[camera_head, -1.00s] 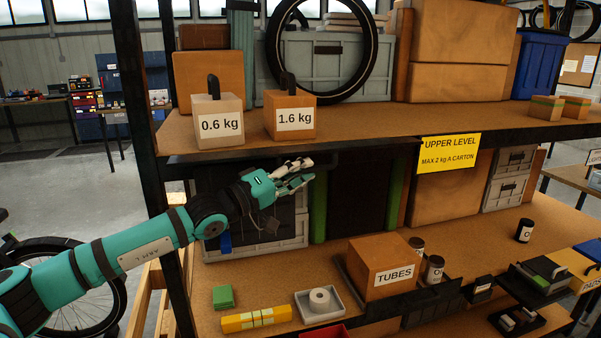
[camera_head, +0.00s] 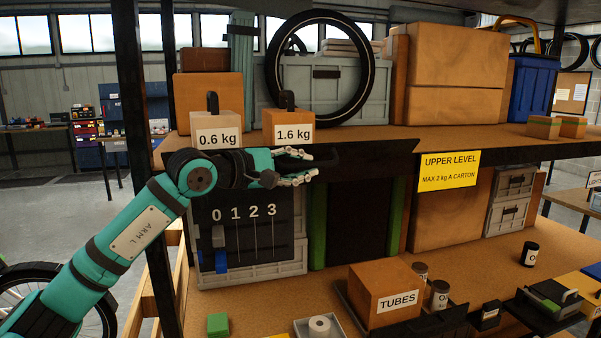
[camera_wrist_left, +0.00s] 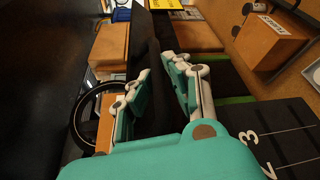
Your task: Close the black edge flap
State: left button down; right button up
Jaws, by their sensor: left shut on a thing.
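The black edge flap (camera_head: 375,153) is a long dark panel along the front edge of the upper shelf. It stands up at the edge, above the dark opening below. My left gripper (camera_head: 308,166) reaches in from the left and is shut on the flap at its left part. In the left wrist view, the two fingers of my left gripper (camera_wrist_left: 158,68) lie on either side of the black flap (camera_wrist_left: 153,100). My arm hides the flap's left end. My right gripper is not in view.
The 0.6 kg block (camera_head: 216,130) and 1.6 kg block (camera_head: 288,127) stand on the upper shelf just above my gripper. A dark numbered panel (camera_head: 250,240) is below my wrist. The TUBES box (camera_head: 384,290) sits on the lower shelf. A black post (camera_head: 135,150) stands left.

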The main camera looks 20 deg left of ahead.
aim_at(298, 147)
pick_arm(q)
jog(key=shift+w+a+r+n+g+h+p, duration=0.2)
jog(key=shift+r+n+g+p, duration=0.4)
jog(key=shift+n+p, duration=0.4)
jog(key=shift+w+a+r+n+g+p, duration=0.15)
jog(key=shift+w+r+n+g+p, duration=0.15)
jog(key=shift+r+n+g+p, duration=0.45)
jog(key=shift+w+a+r+n+g+h+p, duration=0.2)
jog(key=shift+r+n+p, duration=0.3)
jog(key=shift+n+p, duration=0.65)
jog(key=shift+f, duration=0.1)
jog(key=c, duration=1.6)
grip_release()
jog(key=shift+d, duration=0.1)
jog(key=v, duration=1.2)
